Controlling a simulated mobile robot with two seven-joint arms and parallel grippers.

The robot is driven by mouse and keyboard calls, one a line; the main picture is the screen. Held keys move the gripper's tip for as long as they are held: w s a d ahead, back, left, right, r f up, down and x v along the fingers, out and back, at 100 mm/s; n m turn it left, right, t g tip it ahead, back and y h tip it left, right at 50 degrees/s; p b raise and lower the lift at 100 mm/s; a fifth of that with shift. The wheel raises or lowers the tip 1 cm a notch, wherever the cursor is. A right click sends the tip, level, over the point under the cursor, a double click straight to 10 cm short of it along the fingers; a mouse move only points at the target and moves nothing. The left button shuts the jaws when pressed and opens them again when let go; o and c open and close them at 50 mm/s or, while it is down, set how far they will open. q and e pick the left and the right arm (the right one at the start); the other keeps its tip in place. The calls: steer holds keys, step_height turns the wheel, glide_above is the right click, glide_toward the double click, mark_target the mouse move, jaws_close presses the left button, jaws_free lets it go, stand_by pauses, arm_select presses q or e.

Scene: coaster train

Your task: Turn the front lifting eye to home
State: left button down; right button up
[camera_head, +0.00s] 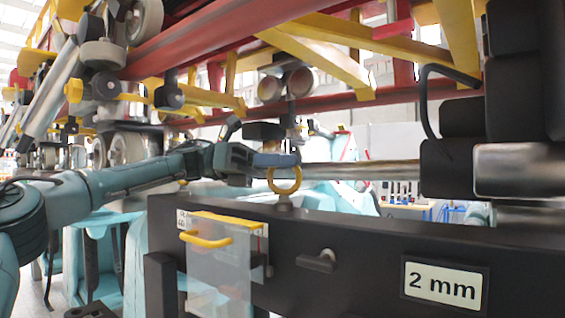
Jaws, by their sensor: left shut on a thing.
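The front lifting eye is a yellow ring (285,180) on a small grey base on top of the dark beam (350,235). It stands upright, near the middle of the head view. My left gripper (280,160) comes in from the left, at the top of the ring, and is shut on it. The fingers hide the upper part of the ring. My right gripper is not in view.
A clear guard (218,275) with a yellow handle (206,240) hangs on the beam's front. A grey latch handle (317,261) and a "2 mm" plate (444,288) are to its right. A metal rod (365,170) runs behind the ring. Red and yellow train framing (300,50) hangs overhead.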

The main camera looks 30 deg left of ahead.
arm_select(q)
steer(key=shift+m+g, duration=2.1)
steer(key=shift+g, duration=1)
steer(key=shift+r+g, duration=0.1)
steer(key=shift+g, duration=0.2)
steer(key=c, duration=1.5)
jaws_free()
